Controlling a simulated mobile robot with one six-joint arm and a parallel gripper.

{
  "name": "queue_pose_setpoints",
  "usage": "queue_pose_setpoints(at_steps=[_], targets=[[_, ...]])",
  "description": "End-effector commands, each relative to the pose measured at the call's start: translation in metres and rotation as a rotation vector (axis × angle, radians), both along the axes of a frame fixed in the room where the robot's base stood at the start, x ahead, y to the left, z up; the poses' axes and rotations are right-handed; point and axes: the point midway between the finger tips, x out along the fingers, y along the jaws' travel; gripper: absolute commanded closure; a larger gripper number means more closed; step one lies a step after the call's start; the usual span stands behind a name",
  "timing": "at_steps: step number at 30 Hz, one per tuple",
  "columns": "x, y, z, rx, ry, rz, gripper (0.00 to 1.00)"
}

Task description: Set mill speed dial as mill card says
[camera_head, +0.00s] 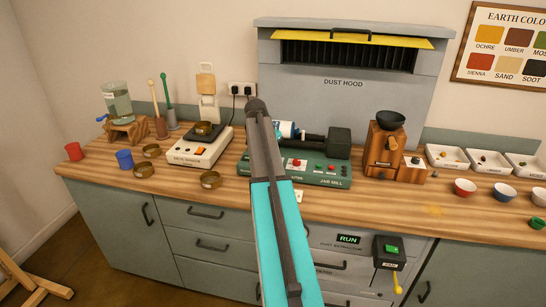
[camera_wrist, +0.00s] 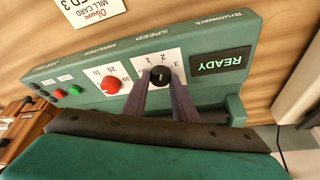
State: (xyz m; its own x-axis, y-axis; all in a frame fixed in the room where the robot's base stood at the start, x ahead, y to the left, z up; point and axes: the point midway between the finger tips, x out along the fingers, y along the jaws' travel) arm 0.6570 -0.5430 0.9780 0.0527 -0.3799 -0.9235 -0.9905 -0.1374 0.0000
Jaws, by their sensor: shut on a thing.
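The green jar mill (camera_head: 325,178) stands on the bench, partly hidden behind my arm in the head view. In the wrist view its panel (camera_wrist: 105,65) shows a black speed dial (camera_wrist: 160,76) on a white plate marked 1, 2 and 3. My gripper (camera_wrist: 159,82) is shut on the speed dial, one finger on each side. A pale mark on the dial seems to face about the 2, but it is small. The mill card (camera_wrist: 88,8) lies beyond the panel, cut by the frame edge; "MILL CARD" and "D 3" are readable.
The red minutes dial (camera_wrist: 112,84) sits close beside the speed dial. A display (camera_wrist: 221,60) reads READY. The scale (camera_head: 200,145) stands left of the mill and the wooden grinder (camera_head: 385,150) right of it. The dust hood (camera_head: 345,95) is behind.

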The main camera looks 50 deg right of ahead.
Motion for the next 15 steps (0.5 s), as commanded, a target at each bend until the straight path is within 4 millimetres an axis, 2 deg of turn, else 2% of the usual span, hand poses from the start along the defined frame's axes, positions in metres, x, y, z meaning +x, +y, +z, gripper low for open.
queue_pose_setpoints(at_steps=[15], targets=[[0.0054, -0.0029, -0.0012, -0.001, 0.001, -0.464, 0.97]])
